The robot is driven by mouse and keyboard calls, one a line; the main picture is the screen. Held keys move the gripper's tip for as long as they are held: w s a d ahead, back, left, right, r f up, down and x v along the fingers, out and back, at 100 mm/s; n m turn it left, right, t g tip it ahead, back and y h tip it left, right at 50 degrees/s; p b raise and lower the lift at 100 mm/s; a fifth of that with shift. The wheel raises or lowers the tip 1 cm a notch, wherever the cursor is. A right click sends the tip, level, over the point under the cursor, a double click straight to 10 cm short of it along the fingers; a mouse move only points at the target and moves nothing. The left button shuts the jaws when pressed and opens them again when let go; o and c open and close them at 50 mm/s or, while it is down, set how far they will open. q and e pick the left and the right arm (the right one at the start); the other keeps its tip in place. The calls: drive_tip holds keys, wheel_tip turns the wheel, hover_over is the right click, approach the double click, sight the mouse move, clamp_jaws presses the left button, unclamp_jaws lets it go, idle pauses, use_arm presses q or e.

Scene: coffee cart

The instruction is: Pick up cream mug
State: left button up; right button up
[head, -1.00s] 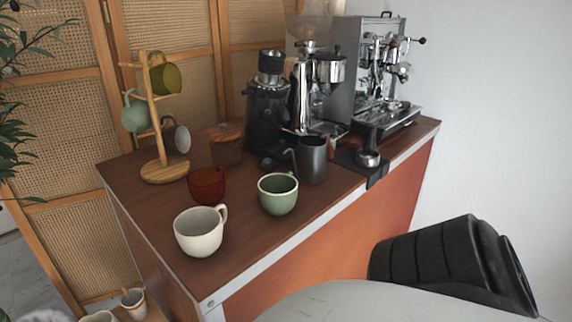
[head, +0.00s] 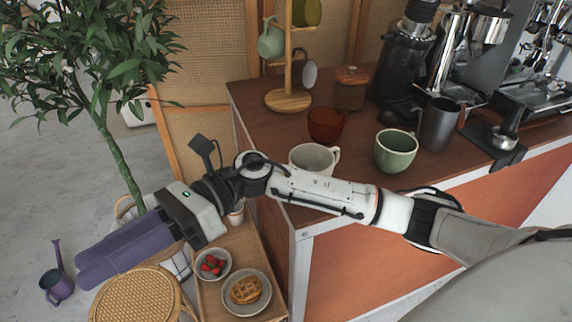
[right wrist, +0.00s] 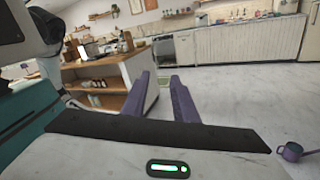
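The cream mug (head: 314,157) stands upright on the brown cart top (head: 268,130) in the head view, handle to the right. My right forearm crosses in front of it and hides its lower part. My right gripper (head: 84,268) has purple fingers and is well left of the mug, beyond the cart's left side, pointing away from it. In the right wrist view its fingers (right wrist: 160,78) stand apart with nothing between them. The mug cannot be made out in that view. My left gripper is not in view.
A green mug (head: 396,150) and a dark red cup (head: 326,124) stand near the cream mug. Behind are a mug tree (head: 290,98) and coffee machines. Left of the cart are a low shelf with a waffle plate (head: 247,291), a rattan stool (head: 135,296) and a plant (head: 118,150).

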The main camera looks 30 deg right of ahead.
drive_tip(key=w+d+f+n+h, duration=0.2)
drive_tip(key=d+n+h, duration=0.5)
wheel_tip(320, 180, up, 7)
drive_tip(key=n+t+h+p, duration=0.1)
drive_tip(key=n+t+h, duration=0.3)
drive_tip(key=h, duration=0.7)
hover_over(291, 158)
drive_tip(key=a, duration=0.1)
drive_tip(key=g, duration=0.1)
drive_tip(key=shift+n+g, duration=0.3)
drive_tip(key=f, duration=0.4)
drive_tip(key=shift+d, duration=0.4)
drive_tip(key=shift+w+d+f+p, duration=0.15)
drive_tip(key=shift+f+p, duration=0.25)
drive_tip(key=shift+f, duration=1.1)
drive_tip(key=shift+s+d+f+p, duration=0.1)
drive_tip(key=shift+f+p, duration=0.25)
drive_tip(key=shift+f, duration=1.15)
clamp_jaws()
